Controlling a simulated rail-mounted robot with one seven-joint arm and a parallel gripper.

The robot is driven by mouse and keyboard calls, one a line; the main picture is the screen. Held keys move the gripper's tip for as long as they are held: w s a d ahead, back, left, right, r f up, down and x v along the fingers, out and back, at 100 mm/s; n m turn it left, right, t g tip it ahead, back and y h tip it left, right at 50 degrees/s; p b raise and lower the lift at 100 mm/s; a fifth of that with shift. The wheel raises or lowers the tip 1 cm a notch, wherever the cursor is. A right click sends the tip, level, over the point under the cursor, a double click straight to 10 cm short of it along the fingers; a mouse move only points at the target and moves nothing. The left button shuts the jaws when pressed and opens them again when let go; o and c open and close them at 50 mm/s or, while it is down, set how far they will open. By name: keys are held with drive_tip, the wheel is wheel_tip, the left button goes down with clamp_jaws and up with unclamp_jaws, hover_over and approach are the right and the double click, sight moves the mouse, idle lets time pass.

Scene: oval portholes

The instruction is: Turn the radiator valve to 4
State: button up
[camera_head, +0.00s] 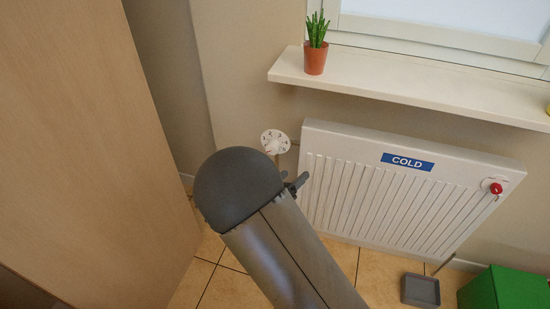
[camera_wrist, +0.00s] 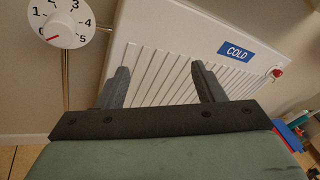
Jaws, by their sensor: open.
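The radiator valve is a round white dial (camera_head: 275,141) at the radiator's upper left, close to the wall. In the wrist view the dial (camera_wrist: 67,18) is at the top left, cut by the frame edge, with its digits facing me. A red mark on it points to the lower left, near the 0. My gripper (camera_wrist: 160,80) is open and empty, with both dark fingers apart. The dial lies to the left of and beyond the fingers, not between them. In the head view my gripper (camera_head: 298,184) is mostly hidden behind my arm, below and right of the dial.
The white radiator (camera_head: 400,190) bears a blue COLD sign (camera_head: 407,161) and a red-capped knob (camera_head: 495,188) at right. A windowsill (camera_head: 420,93) with a potted plant (camera_head: 316,50) overhangs it. A wooden panel (camera_head: 85,150) stands left. A green box (camera_head: 505,288) and grey dustpan (camera_head: 420,290) are low right.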

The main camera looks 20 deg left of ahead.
drive_tip(key=s+a+f+n+t+y, duration=0.2)
drive_tip(key=a+f+n+y, duration=0.45)
drive_tip(key=a, duration=0.45)
drive_tip(key=w+r+b, duration=0.1)
drive_tip(key=w+b, duration=0.1)
drive_tip(key=w, duration=1.4)
drive_tip(key=shift+w+n, duration=0.25)
drive_tip(key=shift+n, duration=0.2)
drive_tip(key=c, duration=1)
